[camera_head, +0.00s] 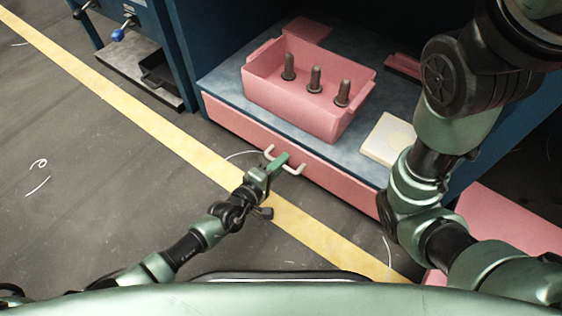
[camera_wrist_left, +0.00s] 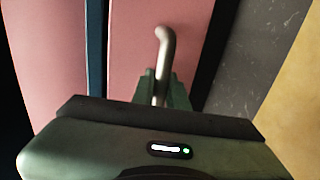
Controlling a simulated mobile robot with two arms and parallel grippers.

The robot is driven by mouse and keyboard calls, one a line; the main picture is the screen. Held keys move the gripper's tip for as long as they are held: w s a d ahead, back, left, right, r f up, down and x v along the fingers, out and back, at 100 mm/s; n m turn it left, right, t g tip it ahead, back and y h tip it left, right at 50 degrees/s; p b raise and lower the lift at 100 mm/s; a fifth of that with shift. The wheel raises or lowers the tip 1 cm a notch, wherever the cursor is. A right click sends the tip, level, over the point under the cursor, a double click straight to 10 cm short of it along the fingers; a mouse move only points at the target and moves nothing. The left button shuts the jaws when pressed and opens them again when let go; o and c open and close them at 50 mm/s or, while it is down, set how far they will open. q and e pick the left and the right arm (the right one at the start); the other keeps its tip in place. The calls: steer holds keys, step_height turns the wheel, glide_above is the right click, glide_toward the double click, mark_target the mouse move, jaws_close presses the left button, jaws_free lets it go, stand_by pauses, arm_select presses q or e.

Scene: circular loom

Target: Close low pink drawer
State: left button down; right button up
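The low pink drawer (camera_head: 335,177) shows as a long pink front just below the edge of the blue shelf. Its pale U-shaped handle (camera_head: 297,170) sticks out from the front. My left gripper (camera_head: 280,162) is at the middle of this handle. In the left wrist view the handle (camera_wrist_left: 163,45) runs down between the two green fingers (camera_wrist_left: 162,90), which sit close on both sides of it. How far the drawer stands out is hard to tell. My right arm comes down at the right; its gripper is not in view.
A pink bin (camera_head: 320,119) with several dark pegs stands on the blue shelf (camera_head: 228,88), beside a cream block (camera_head: 388,137). Another pink panel (camera_head: 510,217) lies at lower right, partly behind my right arm. A yellow floor line (camera_head: 150,124) crosses open grey floor at left.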

arm_select(q)
steer(key=c, duration=1.5)
jaws_free()
steer(key=shift+o, duration=0.5)
steer(key=shift+r, duration=0.1)
steer(key=p+v, duration=0.4)
steer(key=v, duration=0.3)
steer(key=shift+s+a, duration=0.3)
steer(key=shift+s, duration=0.05)
